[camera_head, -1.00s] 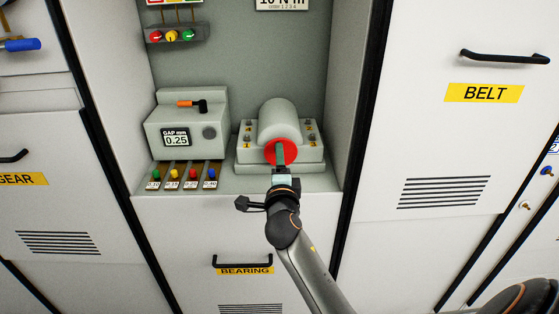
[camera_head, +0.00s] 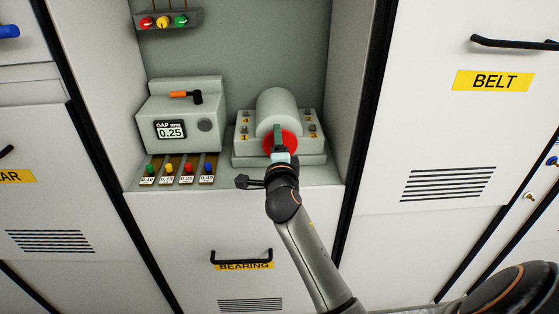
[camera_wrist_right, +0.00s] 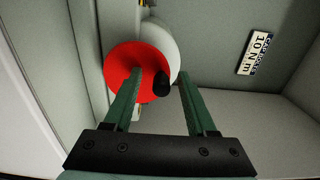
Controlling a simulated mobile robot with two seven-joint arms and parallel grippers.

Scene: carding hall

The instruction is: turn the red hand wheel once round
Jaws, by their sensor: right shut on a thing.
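The red hand wheel (camera_head: 292,141) sits on the front end of a pale cylinder on a grey block in the cabinet recess. In the right wrist view the wheel (camera_wrist_right: 120,62) faces me as a red disc with a black knob (camera_wrist_right: 161,86) standing out from it. My right gripper (camera_head: 278,145) reaches the wheel from the front and hides part of it in the head view. In the right wrist view its green fingers (camera_wrist_right: 159,73) lie either side of the knob, and it is shut on the knob. My left gripper is not in view.
Left of the wheel stands a grey box (camera_head: 160,110) reading 0.25, with an orange-and-black handle on top. Several coloured-knob pieces (camera_head: 187,168) lie in front of it. Walls (camera_head: 350,85) bound the recess. A black drawer handle (camera_head: 242,259) is below.

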